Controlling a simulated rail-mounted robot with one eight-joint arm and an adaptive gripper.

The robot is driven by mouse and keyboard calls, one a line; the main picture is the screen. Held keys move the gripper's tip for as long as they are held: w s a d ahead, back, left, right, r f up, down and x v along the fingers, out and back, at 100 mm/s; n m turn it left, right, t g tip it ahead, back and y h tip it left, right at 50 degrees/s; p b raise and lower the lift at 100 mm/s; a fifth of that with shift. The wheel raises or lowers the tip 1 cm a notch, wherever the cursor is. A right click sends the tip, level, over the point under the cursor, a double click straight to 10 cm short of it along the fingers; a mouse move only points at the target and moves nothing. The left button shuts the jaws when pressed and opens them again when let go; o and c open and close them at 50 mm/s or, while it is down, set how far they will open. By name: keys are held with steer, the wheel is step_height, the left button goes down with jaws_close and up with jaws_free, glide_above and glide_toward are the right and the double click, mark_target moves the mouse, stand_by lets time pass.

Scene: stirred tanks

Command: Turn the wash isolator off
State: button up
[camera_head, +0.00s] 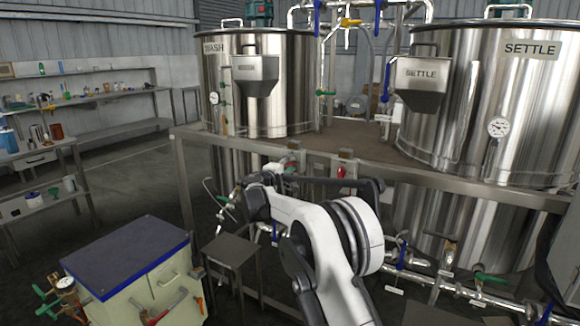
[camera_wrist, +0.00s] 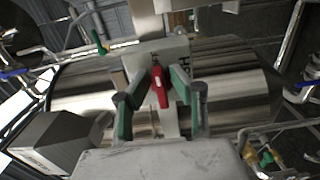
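The wash isolator shows in the wrist view as a red handle (camera_wrist: 160,88) in front of a pale plate (camera_wrist: 178,52) with part of a letter, H, visible. The handle runs nearly up and down in that picture, tilted slightly. My gripper (camera_wrist: 159,84) is open, with one green-padded finger on each side of the handle. Gaps show between the pads and the handle; I cannot tell how far its tips are from the plate. In the head view my gripper (camera_head: 280,172) is at the rail below the WASH tank (camera_head: 270,85), and my arm hides this isolator.
A second red isolator handle (camera_head: 342,172) is on the rail to the right, close to my gripper. The steel rail (camera_head: 460,188) runs in front of the WASH and SETTLE tanks (camera_head: 490,100). A blue-topped cabinet (camera_head: 125,255) and a small stand (camera_head: 230,250) are at lower left.

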steer(key=shift+o, duration=0.4)
steer(key=v, duration=1.2)
steer(key=shift+r, duration=0.1)
